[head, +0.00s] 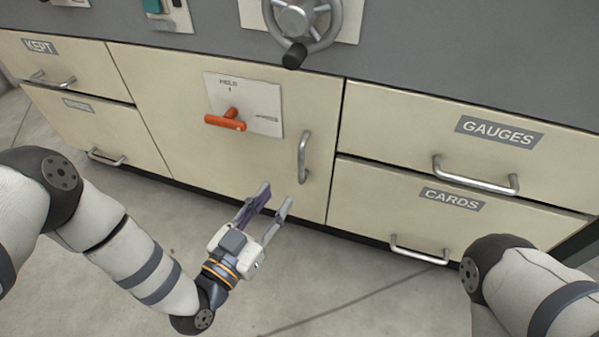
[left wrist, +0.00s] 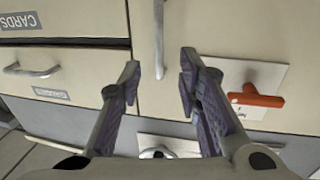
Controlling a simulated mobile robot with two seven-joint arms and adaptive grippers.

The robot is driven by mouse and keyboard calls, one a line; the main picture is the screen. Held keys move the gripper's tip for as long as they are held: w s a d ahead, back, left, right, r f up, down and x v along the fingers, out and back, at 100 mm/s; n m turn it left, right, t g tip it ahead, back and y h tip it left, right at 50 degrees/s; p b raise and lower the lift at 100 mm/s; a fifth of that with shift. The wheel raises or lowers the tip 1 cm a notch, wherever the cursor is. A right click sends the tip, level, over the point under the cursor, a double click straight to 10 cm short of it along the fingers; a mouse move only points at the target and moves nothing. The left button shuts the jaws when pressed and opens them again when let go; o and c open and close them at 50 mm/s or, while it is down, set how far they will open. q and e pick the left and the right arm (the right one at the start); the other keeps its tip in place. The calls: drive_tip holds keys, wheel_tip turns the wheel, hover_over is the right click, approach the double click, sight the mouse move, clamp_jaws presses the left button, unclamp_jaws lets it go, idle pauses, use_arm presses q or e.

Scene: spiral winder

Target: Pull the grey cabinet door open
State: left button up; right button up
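The cabinet door (head: 170,110) is a cream panel between two banks of drawers and looks shut. Its upright metal bar handle (head: 304,157) is near its right edge. The left wrist view also shows the handle (left wrist: 159,40), ahead and in line with the gap between my fingertips. My left gripper (head: 277,194) is open and empty, below and in front of the handle. Its fingers also show in the left wrist view (left wrist: 160,66), apart with nothing between them. Part of my right arm is at lower right in the head view, but its gripper is out of view.
An orange lever (head: 226,121) sticks out from a white plate on the door. Drawers with bar handles, such as GAUGES (head: 480,135) and CARDS (head: 420,215), flank it. A handwheel (head: 300,20) is above. The floor (head: 330,275) in front is clear.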

sight(300, 168)
use_arm(q)
drive_tip(key=b+x, duration=0.3)
drive_tip(key=x, duration=0.7)
drive_tip(key=shift+w+d+f+b, duration=0.1)
drive_tip(key=shift+w+d+b, duration=0.05)
drive_tip(key=shift+w+b, duration=0.15)
drive_tip(key=shift+w+d, duration=0.15)
drive_tip(key=shift+w, duration=0.05)
use_arm(e)
drive_tip(key=s+f, duration=0.1)
drive_tip(key=f, duration=0.1)
drive_tip(key=shift+s+f+g, duration=0.3)
drive_tip(key=shift+s+g, duration=0.1)
use_arm(q)
drive_tip(key=shift+c, duration=0.2)
clamp_jaws()
